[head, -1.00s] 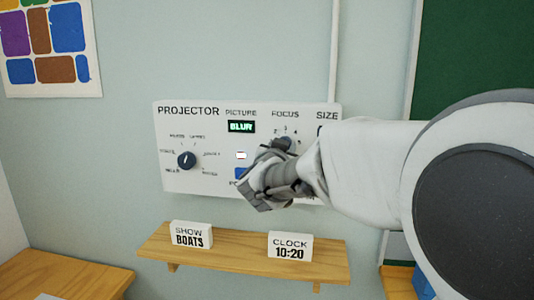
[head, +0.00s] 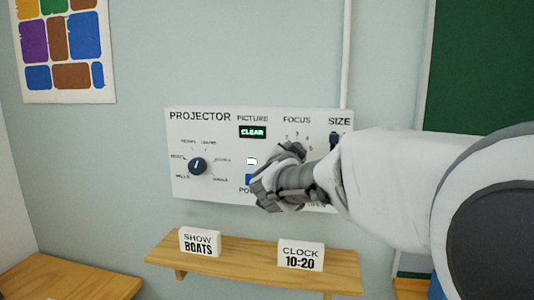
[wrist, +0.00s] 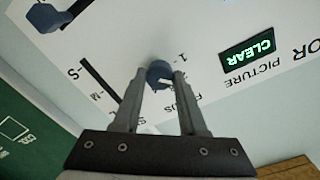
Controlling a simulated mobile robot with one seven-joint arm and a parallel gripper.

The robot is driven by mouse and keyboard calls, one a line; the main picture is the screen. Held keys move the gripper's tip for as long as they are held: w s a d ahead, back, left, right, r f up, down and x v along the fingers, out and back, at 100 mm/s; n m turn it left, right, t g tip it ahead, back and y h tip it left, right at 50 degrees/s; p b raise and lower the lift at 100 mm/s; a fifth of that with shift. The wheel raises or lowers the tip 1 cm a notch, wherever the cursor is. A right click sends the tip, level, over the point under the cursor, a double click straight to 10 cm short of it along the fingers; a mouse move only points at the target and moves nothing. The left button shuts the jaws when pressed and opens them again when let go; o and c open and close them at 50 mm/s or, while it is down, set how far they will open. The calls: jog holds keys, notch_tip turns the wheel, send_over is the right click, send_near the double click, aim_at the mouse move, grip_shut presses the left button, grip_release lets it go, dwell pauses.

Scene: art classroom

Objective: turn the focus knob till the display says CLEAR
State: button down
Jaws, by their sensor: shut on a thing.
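The projector panel (head: 215,193) is a white box on the wall. Its picture display (head: 252,132) reads CLEAR in green letters, and the display also shows in the wrist view (wrist: 248,58). The focus knob (wrist: 159,71) is a small blue-grey knob under the FOCUS label. In the wrist view my gripper (wrist: 160,80) has its two fingers closed on the knob, one on each side. In the head view my gripper (head: 278,185) is in front of the panel and hides most of the knob.
A source dial (head: 198,166) is at the panel's left and a SIZE slider (head: 334,140) at its right. A blue power button (head: 250,180) is partly hidden beside my gripper. Below, a wooden shelf (head: 220,266) holds a SHOW BOATS sign (head: 200,242) and a CLOCK 10:20 sign (head: 300,256).

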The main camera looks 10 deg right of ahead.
jog(key=shift+c, duration=2.3)
grip_release()
jog(key=p+v, duration=0.3)
jog(key=v, duration=1.4)
jog(key=shift+s+p, duration=0.15)
jog(key=shift+p, duration=0.2)
jog(key=shift+a, duration=0.1)
jog(key=shift+r, duration=0.1)
